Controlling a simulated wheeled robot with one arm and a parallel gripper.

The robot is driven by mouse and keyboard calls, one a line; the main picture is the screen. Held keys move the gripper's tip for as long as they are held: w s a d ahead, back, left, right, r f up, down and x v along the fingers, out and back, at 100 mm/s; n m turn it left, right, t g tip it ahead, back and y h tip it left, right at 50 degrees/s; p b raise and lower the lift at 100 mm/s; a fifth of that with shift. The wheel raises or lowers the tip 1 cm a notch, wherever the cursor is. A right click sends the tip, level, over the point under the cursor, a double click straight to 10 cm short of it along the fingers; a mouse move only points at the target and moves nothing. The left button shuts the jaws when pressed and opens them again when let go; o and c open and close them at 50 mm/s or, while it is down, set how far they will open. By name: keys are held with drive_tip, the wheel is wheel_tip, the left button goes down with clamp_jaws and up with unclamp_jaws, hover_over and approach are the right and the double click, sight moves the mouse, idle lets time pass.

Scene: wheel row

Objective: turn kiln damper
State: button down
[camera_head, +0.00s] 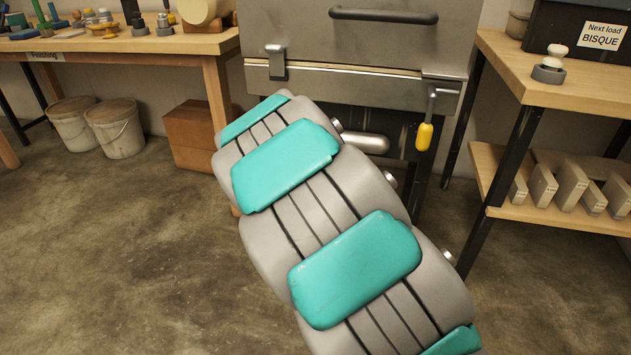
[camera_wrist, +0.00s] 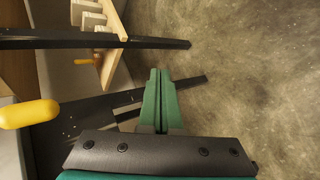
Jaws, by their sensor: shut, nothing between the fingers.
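The kiln (camera_head: 360,45) is a grey metal box at the top middle of the head view. A short metal lever with a yellow grip (camera_head: 424,136) hangs down at its right front; I take this to be the damper handle. In the wrist view a yellow grip (camera_wrist: 30,114) shows large at the left edge. My gripper (camera_wrist: 160,72) is shut and empty in the wrist view, its green fingers together. It is apart from the yellow grip, which lies to its left. In the head view my gripper is hidden behind my arm.
A wooden shelf table (camera_head: 560,85) with a black box (camera_head: 560,30) stands right of the kiln. Buckets (camera_head: 115,128) and a cardboard box (camera_head: 190,135) stand left. The concrete floor is open.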

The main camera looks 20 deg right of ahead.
drive_tip(key=w+a+n+t+h+b, duration=0.1)
drive_tip(key=w+a+n+t+h, duration=0.3)
drive_tip(key=w+a, duration=0.6)
drive_tip(key=w+a+f+n+t+h+b, duration=0.1)
drive_tip(key=w+a+f+t, duration=0.15)
drive_tip(key=a, duration=0.45)
drive_tip(key=w+a+f+n+t+h, duration=0.1)
drive_tip(key=w+a+t+h, duration=0.15)
drive_tip(key=a, duration=0.55)
drive_tip(key=f+x, duration=0.1)
drive_tip(key=x, duration=1.2)
drive_tip(key=shift+d+y, duration=0.4)
drive_tip(key=shift+y, duration=0.05)
drive_tip(key=shift+s, duration=0.15)
drive_tip(key=shift+f, duration=0.1)
